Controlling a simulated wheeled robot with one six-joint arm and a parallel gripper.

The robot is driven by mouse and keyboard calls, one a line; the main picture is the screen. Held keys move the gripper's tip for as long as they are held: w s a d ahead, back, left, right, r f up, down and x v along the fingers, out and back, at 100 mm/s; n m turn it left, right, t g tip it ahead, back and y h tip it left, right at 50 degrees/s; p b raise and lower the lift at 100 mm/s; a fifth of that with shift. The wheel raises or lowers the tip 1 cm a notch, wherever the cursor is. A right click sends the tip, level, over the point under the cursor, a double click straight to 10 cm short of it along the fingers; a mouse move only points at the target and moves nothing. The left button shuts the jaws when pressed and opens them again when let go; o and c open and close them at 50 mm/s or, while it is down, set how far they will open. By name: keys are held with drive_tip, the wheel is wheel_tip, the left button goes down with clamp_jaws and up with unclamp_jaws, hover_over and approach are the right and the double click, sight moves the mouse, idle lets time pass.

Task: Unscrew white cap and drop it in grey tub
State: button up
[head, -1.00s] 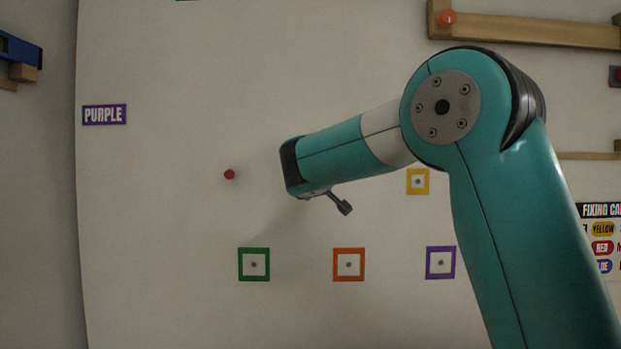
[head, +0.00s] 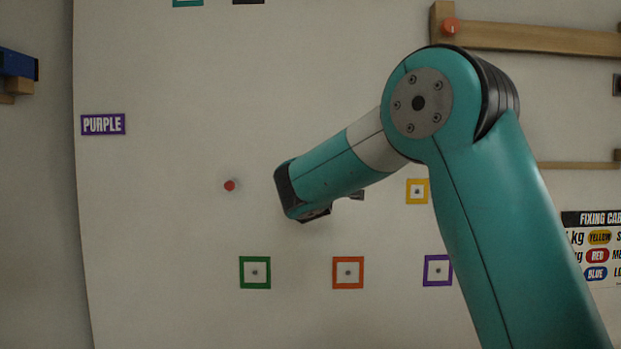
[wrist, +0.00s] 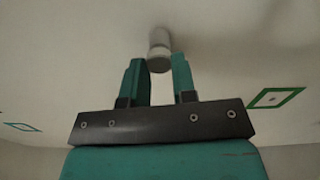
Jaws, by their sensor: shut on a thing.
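The fingers are shut on the cap. A pale cylinder (wrist: 161,37) shows just beyond it; whether the cap is still seated on it is not clear. In the head view my teal arm hides most of the gripper and the cap. The grey tub is not in either view.
Green (head: 255,287), orange (head: 348,287) and purple (head: 437,285) framed squares sit low on the wall, and a yellow one (head: 417,202) higher. A red knob (head: 229,185) and PURPLE sign (head: 103,124) are left. Wooden rail (head: 530,37) is upper right.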

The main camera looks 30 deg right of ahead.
drive_tip(key=n+p, duration=0.6)
drive_tip(key=n, duration=0.1)
drive_tip(key=shift+f+n, duration=0.2)
drive_tip(key=shift+n, duration=0.1)
drive_tip(key=n+p, duration=0.5)
drive_tip(key=p, duration=0.1)
drive_tip(key=shift+s, duration=0.15)
